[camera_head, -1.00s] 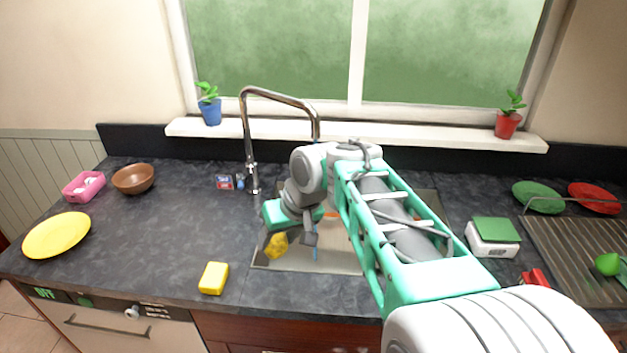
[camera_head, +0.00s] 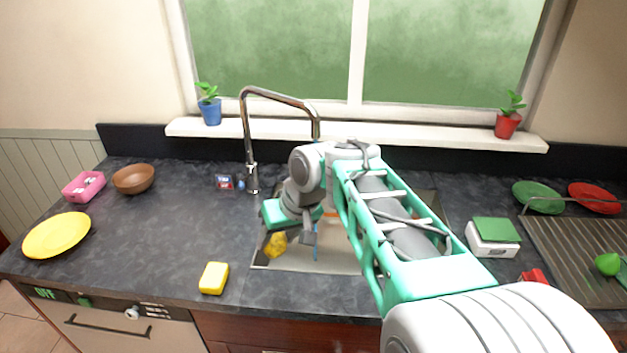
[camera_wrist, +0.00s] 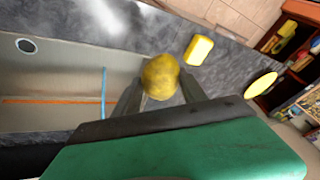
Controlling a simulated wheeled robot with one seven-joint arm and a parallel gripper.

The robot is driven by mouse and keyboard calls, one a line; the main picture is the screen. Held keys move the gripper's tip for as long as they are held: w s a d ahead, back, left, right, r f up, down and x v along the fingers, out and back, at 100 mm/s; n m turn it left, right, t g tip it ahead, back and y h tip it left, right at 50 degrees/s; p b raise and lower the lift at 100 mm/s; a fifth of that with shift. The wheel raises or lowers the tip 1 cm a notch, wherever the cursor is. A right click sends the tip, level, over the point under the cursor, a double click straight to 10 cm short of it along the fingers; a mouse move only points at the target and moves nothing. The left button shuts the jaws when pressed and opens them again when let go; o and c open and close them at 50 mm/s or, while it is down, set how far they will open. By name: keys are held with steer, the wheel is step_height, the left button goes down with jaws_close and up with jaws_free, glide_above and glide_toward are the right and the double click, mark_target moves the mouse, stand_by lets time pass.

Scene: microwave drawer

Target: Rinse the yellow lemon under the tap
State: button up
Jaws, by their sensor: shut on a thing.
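The yellow lemon (camera_head: 275,244) is at the left end of the sink (camera_head: 345,262) in the head view. My gripper (camera_wrist: 160,85) is shut on the lemon, with a dark finger on each side of it in the wrist view. In that view the lemon (camera_wrist: 160,74) appears over the strip of counter beside the sink basin (camera_wrist: 60,75). The chrome tap (camera_head: 250,140) stands behind the sink, and its spout end is up and to the right of the lemon. My arm hides much of the sink. I cannot tell whether water runs.
A yellow sponge (camera_head: 214,278) lies on the counter left of the sink. A yellow plate (camera_head: 57,235), brown bowl (camera_head: 133,179) and pink box (camera_head: 84,186) stand farther left. A kitchen scale (camera_head: 492,238) and drying rack (camera_head: 575,250) are at right. An orange strip (camera_wrist: 50,101) and blue strip (camera_wrist: 104,92) show in the sink.

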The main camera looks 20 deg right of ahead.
stand_by(0.3)
steer(key=shift+w+a, duration=0.2)
steer(key=shift+w, duration=0.25)
steer(key=shift+s, duration=0.1)
steer(key=shift+s+d, duration=0.25)
steer(key=shift+s, duration=0.2)
steer(key=shift+w+a, duration=0.25)
steer(key=shift+w, duration=0.3)
steer(key=shift+s, duration=0.1)
steer(key=shift+s+d, duration=0.25)
steer(key=shift+s, duration=0.2)
